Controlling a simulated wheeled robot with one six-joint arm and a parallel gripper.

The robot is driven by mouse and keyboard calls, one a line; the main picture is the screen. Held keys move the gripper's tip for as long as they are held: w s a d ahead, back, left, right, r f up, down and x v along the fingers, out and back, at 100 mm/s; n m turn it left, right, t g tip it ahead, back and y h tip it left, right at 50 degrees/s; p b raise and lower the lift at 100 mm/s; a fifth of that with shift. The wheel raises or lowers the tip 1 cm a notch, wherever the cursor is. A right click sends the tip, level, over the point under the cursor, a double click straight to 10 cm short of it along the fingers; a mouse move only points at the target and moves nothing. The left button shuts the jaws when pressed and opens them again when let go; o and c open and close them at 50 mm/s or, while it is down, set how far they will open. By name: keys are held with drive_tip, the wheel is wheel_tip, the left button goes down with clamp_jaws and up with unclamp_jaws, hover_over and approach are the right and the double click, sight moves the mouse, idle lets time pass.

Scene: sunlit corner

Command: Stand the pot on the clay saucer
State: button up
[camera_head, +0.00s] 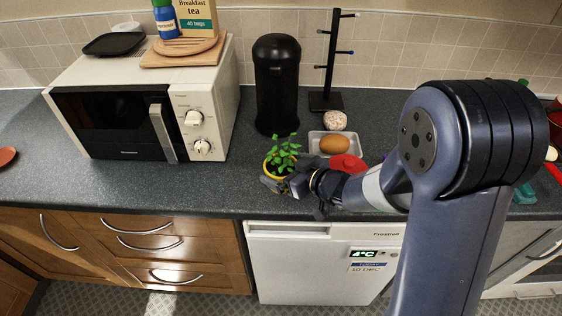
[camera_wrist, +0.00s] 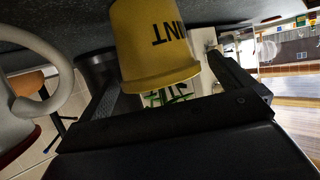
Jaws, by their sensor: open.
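The yellow pot (camera_head: 267,174) holds a leafy green plant and stands upright near the front of the dark counter. It also fills the upper middle of the wrist view (camera_wrist: 154,45), which is upside down, with dark lettering on its side. My gripper (camera_head: 274,184) is at the pot, its open fingers (camera_wrist: 170,85) to either side of it; I cannot tell whether either touches. A reddish-brown round dish (camera_head: 7,155), cut by the left picture edge, lies on the counter and looks like the clay saucer. It is empty, well to the left of the pot.
A white microwave (camera_head: 205,105) stands back left, with a board, tea box and blue bottle on top. A black canister (camera_head: 277,85), a mug tree (camera_head: 333,60) and a tray with an egg-like brown item (camera_head: 334,144) stand behind. The counter before the microwave is clear.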

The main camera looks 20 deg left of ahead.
drive_tip(key=shift+w+a+f, duration=0.15)
drive_tip(key=shift+a, duration=0.1)
drive_tip(key=shift+c, duration=0.2)
drive_tip(key=c, duration=1.2)
